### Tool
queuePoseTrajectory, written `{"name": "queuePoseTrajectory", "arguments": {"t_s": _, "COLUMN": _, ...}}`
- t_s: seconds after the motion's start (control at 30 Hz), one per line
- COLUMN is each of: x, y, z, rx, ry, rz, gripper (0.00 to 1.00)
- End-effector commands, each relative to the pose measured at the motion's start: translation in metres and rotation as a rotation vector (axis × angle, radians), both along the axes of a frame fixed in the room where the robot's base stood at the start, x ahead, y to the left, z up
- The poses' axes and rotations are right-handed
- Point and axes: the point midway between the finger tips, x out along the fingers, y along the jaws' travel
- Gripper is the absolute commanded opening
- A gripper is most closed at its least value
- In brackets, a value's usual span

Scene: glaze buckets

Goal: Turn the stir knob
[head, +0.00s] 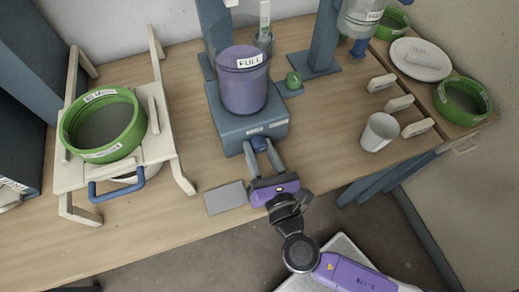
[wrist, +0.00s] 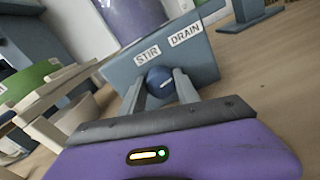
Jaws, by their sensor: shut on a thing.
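The stir knob (wrist: 160,82) is a round dark blue knob on the front of a grey-blue base (head: 236,125). Labels reading STIR (wrist: 147,53) and DRAIN (wrist: 186,35) sit above it in the wrist view. In the head view the knob (head: 259,142) shows between my fingertips. My gripper (wrist: 162,90) is shut on the knob, one finger on each side. A purple bucket (head: 243,80) labelled FULL stands on the base.
A green-rimmed sieve (head: 103,151) sits on a pale wooden frame (head: 157,151) at left. A grey slab (head: 226,197) lies left of my gripper. A white cup (head: 379,131) and several pale blocks (head: 398,103) stand at right. A green-rimmed bowl (head: 464,98) is further right.

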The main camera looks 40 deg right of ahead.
Motion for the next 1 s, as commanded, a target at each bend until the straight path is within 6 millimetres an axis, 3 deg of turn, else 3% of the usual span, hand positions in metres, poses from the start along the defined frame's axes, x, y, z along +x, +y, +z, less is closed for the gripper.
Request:
{"name": "queuePoseTrajectory", "arguments": {"t_s": 0.5, "x": -0.0009, "y": -0.0005, "z": -0.0012, "rx": 0.278, "ry": -0.09, "rz": -0.001, "gripper": 0.0}}
{"name": "queuePoseTrajectory", "arguments": {"t_s": 1.0, "x": -0.0011, "y": -0.0007, "z": -0.0007, "rx": 0.313, "ry": -0.1, "rz": 0.0, "gripper": 0.0}}
